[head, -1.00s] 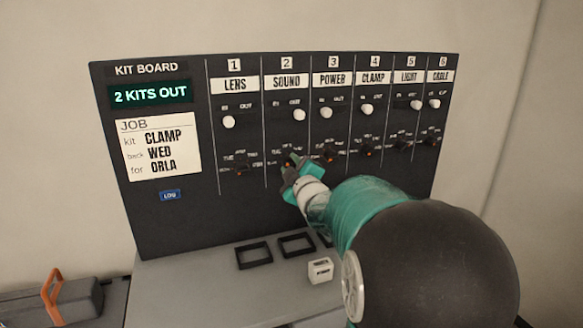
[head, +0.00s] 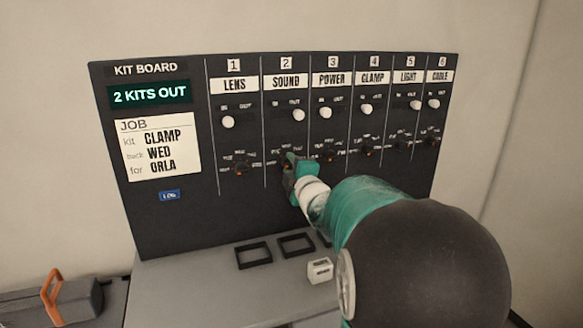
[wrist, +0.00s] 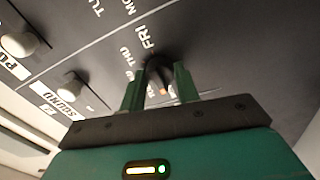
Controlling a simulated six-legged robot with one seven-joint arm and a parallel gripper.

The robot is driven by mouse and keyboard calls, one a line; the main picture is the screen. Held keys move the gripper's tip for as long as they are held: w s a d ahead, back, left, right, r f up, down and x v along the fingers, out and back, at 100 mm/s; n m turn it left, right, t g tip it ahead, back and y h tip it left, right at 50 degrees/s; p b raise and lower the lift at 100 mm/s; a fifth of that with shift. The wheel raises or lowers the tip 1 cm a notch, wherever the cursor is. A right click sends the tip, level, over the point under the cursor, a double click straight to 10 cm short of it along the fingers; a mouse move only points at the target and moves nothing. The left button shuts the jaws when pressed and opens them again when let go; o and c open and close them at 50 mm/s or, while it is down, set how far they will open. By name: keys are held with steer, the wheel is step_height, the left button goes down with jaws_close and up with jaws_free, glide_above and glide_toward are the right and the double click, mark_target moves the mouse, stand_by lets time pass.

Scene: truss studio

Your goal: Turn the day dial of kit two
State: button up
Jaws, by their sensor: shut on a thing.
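The kit board (head: 165,225) stands upright, with the kit two column labelled SOUND (head: 286,83). My gripper (head: 288,166) is at the day dial in that column and hides most of it in the head view. In the wrist view, the dark round dial (wrist: 157,70) sits between the two green fingers of my gripper (wrist: 159,80), which are shut on it. An orange mark shows on the dial's near side. The day words FRI and THU show around it, partly hidden by the fingers. The white SOUND slider knob (head: 299,115) is at the OUT side.
Similar dials and white knobs fill the neighbouring columns, with the LENS dial (head: 242,168) left and the POWER dial (head: 330,155) right. The job card (head: 158,150) reads CLAMP, WED, ORLA. Below, a grey ledge (head: 200,285) bears dark frames (head: 254,256) and a white block (head: 320,270).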

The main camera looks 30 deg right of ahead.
steer(key=o, duration=1)
steer(key=shift+c, duration=0.2)
steer(key=v, duration=1.3)
steer(key=shift+s+a, duration=0.15)
steer(key=shift+s, duration=0.2)
steer(key=shift+s+f, duration=0.1)
